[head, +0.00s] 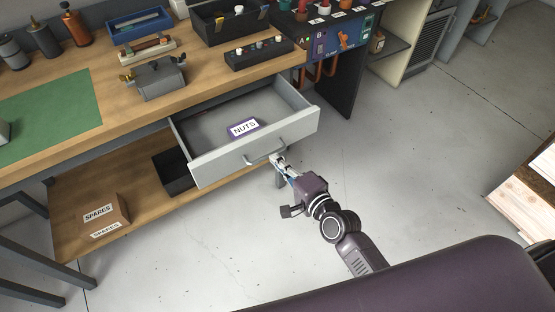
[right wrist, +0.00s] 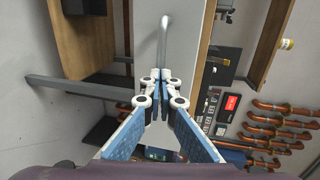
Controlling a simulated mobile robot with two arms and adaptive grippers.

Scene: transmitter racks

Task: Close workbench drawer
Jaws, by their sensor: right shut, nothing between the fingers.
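The grey workbench drawer (head: 218,170) is pulled out from under the wooden workbench (head: 205,88). A purple box labelled NUTS (head: 243,128) lies inside it. The bar handle (head: 263,157) is on the drawer's front. My right gripper (head: 278,160) is shut and empty, with its fingertips at the right part of the handle. In the right wrist view the closed fingertips (right wrist: 160,76) are at the near end of the handle bar (right wrist: 164,38), in front of the pale drawer front (right wrist: 186,50). I cannot tell whether they touch. My left gripper is not in view.
A vise-like metal block (head: 160,80), a green mat (head: 50,118) and trays stand on the bench top. A SPARES box (head: 103,214) and a dark bin (head: 174,172) are on the lower shelf. Open grey floor (head: 400,160) lies to the right.

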